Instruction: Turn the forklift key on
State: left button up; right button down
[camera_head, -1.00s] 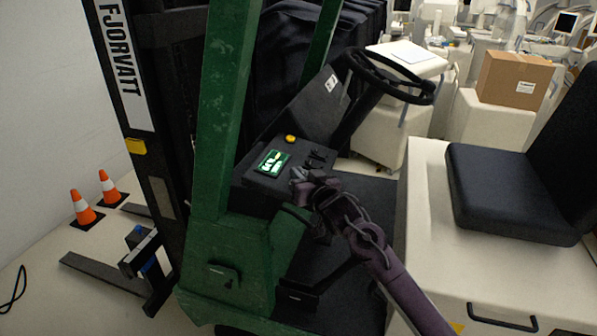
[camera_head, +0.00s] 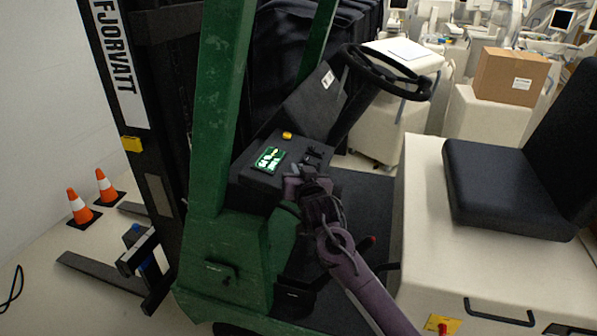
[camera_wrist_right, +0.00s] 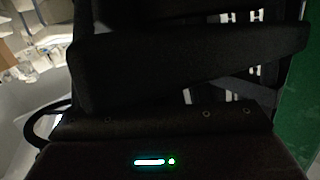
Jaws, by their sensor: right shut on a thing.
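The green forklift (camera_head: 222,120) stands in the middle of the head view. Its dark console (camera_head: 250,177) carries a lit green-and-white display (camera_head: 268,159), a yellow button (camera_head: 287,135) and small black levers (camera_head: 316,152). My right gripper (camera_head: 293,184) is at the near edge of the console, just below the display. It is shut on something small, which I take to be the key. The key itself is hidden by the gripper. The right wrist view is very dark and shows no clear key. My left gripper is not in view.
The steering wheel (camera_head: 388,72) is above and right of the console. The black seat (camera_head: 505,190) is on the right. A red-and-yellow switch (camera_head: 442,325) sits at the seat base. Two orange cones (camera_head: 80,206) stand at left. A cardboard box (camera_head: 510,76) is behind.

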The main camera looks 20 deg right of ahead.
jog(key=c, duration=1.6)
grip_release()
jog(key=shift+o, duration=0.2)
jog(key=shift+s, duration=0.35)
jog(key=s+b, duration=0.1)
jog(key=s, duration=0.3)
jog(key=s+b, duration=0.1)
jog(key=s, duration=0.1)
jog(key=shift+a+r+b, duration=0.15)
jog(key=shift+r+b, duration=0.1)
jog(key=shift+b, duration=0.1)
jog(key=shift+s+r, duration=0.2)
jog(key=shift+s, duration=0.3)
